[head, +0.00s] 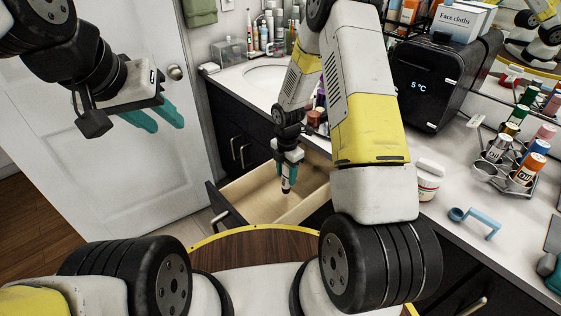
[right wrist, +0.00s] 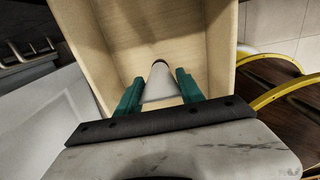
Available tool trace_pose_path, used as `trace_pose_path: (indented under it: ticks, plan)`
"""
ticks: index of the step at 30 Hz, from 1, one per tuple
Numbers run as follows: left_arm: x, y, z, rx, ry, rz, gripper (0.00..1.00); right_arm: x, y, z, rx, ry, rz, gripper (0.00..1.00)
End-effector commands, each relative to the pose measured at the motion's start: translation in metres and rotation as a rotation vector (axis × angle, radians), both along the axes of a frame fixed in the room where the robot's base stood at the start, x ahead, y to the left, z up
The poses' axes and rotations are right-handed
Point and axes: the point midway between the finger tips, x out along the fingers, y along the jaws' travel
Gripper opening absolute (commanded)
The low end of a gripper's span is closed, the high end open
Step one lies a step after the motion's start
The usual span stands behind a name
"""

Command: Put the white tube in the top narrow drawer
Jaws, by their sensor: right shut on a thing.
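The white tube (right wrist: 161,84) is between the teal fingers of my right gripper (right wrist: 160,90), its dark end pointing into the drawer. In the head view, my right gripper (head: 288,172) is shut on it and hangs over the open drawer. The tube's lower end (head: 286,186) shows there, pointing down; the fingers cover much of the rest. The drawer (head: 248,192) is pulled out from under the counter, with a bare pale wood floor; my right arm hides part of it. My left gripper (head: 168,124) is open and empty, in front of the white door.
The vanity counter (head: 458,180) bears a black box with a display (head: 432,85), a white jar (head: 429,180), a blue holder (head: 476,220) and a rack of bottles (head: 512,170). A round wooden surface (head: 258,246) lies before the drawer.

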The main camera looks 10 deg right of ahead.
Motion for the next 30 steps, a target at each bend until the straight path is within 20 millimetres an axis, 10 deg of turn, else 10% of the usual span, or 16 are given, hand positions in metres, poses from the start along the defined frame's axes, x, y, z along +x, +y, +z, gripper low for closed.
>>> trace_pose_path:
  ticks: [17,18,21,30]
  plan:
    - [0.000,0.000,0.000,0.000,0.000,0.000,0.36,0.000,0.000,-0.035,0.000,0.001,-0.001,0.05]
    - [0.000,0.000,0.000,0.000,0.000,0.000,0.36,0.000,0.000,-0.036,-0.001,0.001,-0.001,0.47]
    - [0.000,0.000,0.000,0.000,0.000,0.000,0.36,0.000,0.000,-0.036,-0.001,0.001,-0.001,0.67]
    - [0.000,0.000,0.000,0.000,0.000,0.000,0.36,0.000,0.000,-0.035,-0.001,0.001,-0.001,0.67]
